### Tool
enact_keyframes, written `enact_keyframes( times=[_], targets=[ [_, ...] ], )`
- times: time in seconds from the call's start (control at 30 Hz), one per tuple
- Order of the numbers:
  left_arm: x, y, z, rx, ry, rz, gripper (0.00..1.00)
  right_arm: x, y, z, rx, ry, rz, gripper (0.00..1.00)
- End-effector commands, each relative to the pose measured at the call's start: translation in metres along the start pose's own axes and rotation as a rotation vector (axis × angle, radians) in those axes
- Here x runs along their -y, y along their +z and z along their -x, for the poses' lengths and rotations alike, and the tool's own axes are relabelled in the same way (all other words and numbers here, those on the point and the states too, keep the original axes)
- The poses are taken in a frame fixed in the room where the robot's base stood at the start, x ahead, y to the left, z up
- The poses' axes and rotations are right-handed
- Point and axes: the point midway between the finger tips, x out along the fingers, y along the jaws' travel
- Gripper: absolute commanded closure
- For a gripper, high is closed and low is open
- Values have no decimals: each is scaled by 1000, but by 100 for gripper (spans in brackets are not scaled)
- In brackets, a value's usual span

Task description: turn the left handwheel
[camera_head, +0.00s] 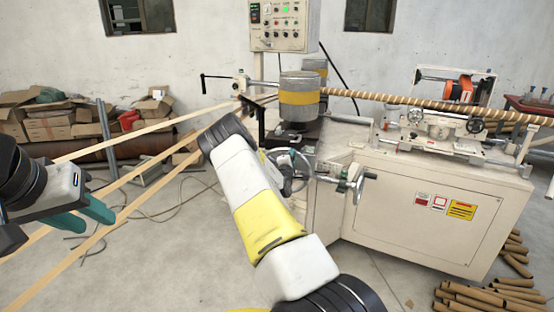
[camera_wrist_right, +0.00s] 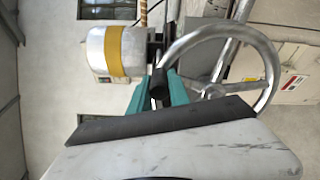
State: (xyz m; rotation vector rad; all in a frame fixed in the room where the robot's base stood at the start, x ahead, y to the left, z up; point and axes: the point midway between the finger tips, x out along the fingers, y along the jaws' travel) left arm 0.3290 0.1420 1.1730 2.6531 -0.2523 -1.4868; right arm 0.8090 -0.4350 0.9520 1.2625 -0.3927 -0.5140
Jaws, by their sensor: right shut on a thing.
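The left handwheel (camera_head: 302,165) is a silver ring with spokes on the front left of the winder, just right of my right arm in the head view. In the right wrist view the handwheel (camera_wrist_right: 272,62) fills the right half. My right gripper (camera_wrist_right: 157,86) has its teal fingers on either side of the wheel's dark handle (camera_wrist_right: 157,93), shut on it at the rim's left side. In the head view my right forearm hides most of that gripper. My left gripper (camera_head: 90,214) is empty at the far left, its teal fingers apart, away from the wheel.
A second wheel with a crank (camera_head: 357,183) sits to the right on the cream machine cabinet (camera_head: 430,205). A drum with a yellow band (camera_head: 299,97) stands above the handwheel. Paper strips (camera_head: 125,178) run across the left. Cardboard tubes (camera_head: 490,297) lie at lower right.

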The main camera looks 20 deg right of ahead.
Motion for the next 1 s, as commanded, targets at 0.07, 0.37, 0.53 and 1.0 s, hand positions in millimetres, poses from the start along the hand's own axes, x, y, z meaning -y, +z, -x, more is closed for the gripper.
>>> enact_keyframes(
  times=[0.07,0.37,0.53,1.0],
  targets=[
    [0,0,0,0,0,0,64,-3,-5,0,-3,2,33,100],
    [0,0,0,0,0,0,64,-6,-10,0,-2,2,88,100],
    [0,0,0,0,0,0,64,-6,-10,0,-2,2,92,100],
    [0,0,0,0,0,0,64,-6,-10,0,-2,1,91,56]
  ],
)
